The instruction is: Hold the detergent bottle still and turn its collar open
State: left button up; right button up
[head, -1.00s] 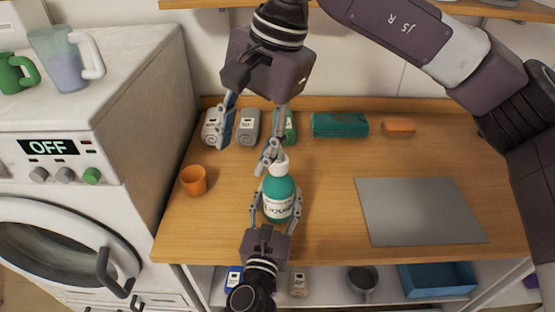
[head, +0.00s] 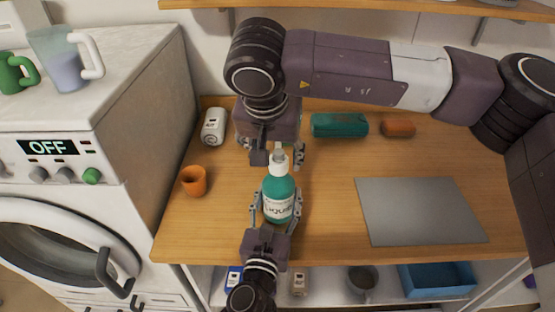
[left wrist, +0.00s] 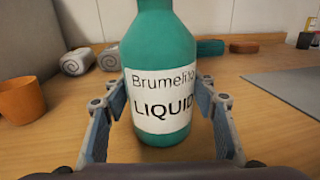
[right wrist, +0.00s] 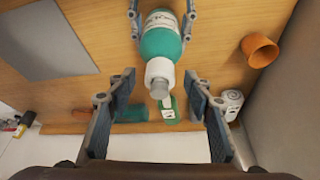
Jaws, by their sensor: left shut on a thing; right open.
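The teal detergent bottle (head: 278,200) stands upright on the wooden counter, with a white label, a white collar (head: 278,163) and a grey tip. My left gripper (head: 275,207) is shut on the bottle's body from the front; its fingers flank the label in the left wrist view (left wrist: 165,105). My right gripper (head: 272,155) is open behind and above the bottle's top. In the right wrist view the collar (right wrist: 160,72) lies just beyond and between the open fingertips (right wrist: 157,85), apart from them. The head view partly hides the right fingers.
A washing machine (head: 100,110) stands left. An orange cup (head: 194,181) is left of the bottle, a rolled grey towel (head: 214,127) behind. A teal case (head: 340,125) and orange block (head: 398,128) lie at the back; a grey mat (head: 420,211) lies right.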

jog(key=shift+x, duration=0.95)
jog(key=shift+c, duration=0.2)
grip_shut()
